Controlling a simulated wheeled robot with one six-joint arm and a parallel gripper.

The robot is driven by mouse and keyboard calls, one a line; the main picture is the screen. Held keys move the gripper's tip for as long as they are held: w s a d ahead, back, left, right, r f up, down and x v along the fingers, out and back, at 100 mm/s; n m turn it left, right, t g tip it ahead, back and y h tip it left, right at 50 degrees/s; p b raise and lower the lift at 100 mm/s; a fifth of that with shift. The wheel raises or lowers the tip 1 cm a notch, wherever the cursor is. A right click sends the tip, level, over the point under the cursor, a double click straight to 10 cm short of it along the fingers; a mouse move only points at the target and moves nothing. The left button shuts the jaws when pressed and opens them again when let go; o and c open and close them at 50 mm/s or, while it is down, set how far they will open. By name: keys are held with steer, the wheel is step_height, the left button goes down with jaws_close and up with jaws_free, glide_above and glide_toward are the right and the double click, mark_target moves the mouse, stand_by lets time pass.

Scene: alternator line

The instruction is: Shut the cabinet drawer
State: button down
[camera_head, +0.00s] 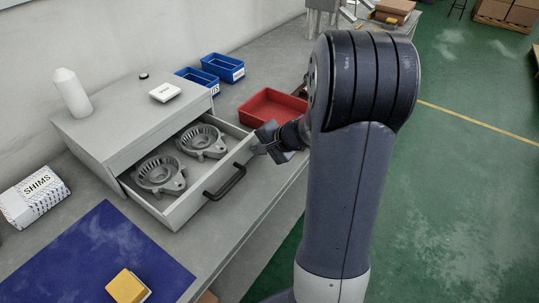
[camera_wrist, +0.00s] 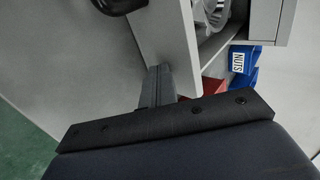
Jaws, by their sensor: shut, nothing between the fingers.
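The grey cabinet (camera_head: 115,140) stands on the bench with its drawer (camera_head: 207,202) pulled open toward the front. Two grey metal alternator housings lie in the drawer, a nearer one (camera_head: 160,175) and a farther one (camera_head: 203,141). A black handle (camera_head: 226,183) sits on the drawer front; it also shows at the top of the wrist view (camera_wrist: 118,5). My gripper (camera_head: 262,146) is shut and empty at the right end of the drawer front. In the wrist view its fingers (camera_wrist: 158,72) reach the drawer front's edge; whether they touch it I cannot tell.
A red tray (camera_head: 272,106) lies just behind my gripper. Blue bins (camera_head: 222,67) stand behind the cabinet. A white bottle (camera_head: 72,93) and a small white box (camera_head: 165,92) stand on the cabinet top. A blue mat (camera_head: 98,258) with a yellow block (camera_head: 127,287) lies at the front left.

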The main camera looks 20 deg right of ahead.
mark_target(206, 128)
steer(key=w+a, duration=0.3)
steer(key=w, duration=0.2)
steer(key=w+a, duration=0.3)
steer(key=w, duration=0.2)
steer(key=w+a, duration=0.3)
steer(key=w, duration=0.2)
steer(key=shift+w+a+p, duration=0.1)
steer(key=shift+w+p, duration=0.2)
steer(key=shift+w, duration=0.1)
steer(key=shift+f, duration=0.1)
